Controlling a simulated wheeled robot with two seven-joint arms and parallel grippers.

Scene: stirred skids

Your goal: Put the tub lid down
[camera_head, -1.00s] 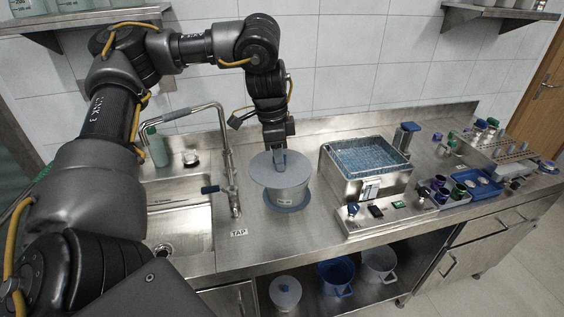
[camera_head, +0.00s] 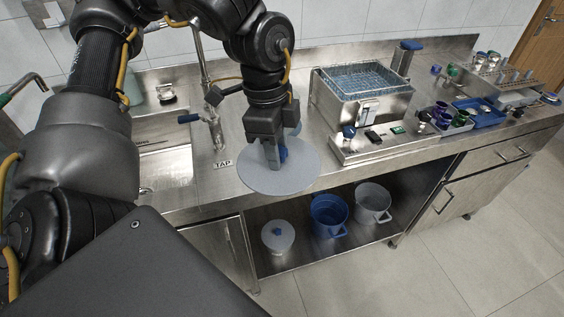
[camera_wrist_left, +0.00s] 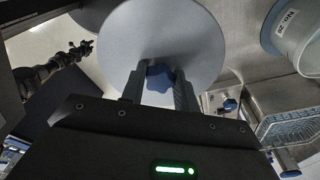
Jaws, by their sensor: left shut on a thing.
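The tub lid (camera_head: 262,180) is a flat, round grey disc with a blue knob. My left gripper (camera_head: 275,163) is shut on the knob and holds the lid roughly level near the counter's front edge in the head view. In the left wrist view the disc (camera_wrist_left: 180,40) fills the upper middle, with the blue knob (camera_wrist_left: 159,77) between the fingers of my left gripper (camera_wrist_left: 160,80). A pale tub with a blue rim (camera_wrist_left: 290,35) shows at the upper right there. In the head view it is mostly hidden behind my left arm.
The sink and tap (camera_head: 212,130) lie left of the lid, by a TAP label. A steel water bath (camera_head: 362,100) stands to the right. Under the counter are a lidded tub (camera_head: 278,240), a blue bucket (camera_head: 328,217) and a grey bucket (camera_head: 372,203). A dark jointed arm (camera_wrist_left: 50,70) shows in the wrist view.

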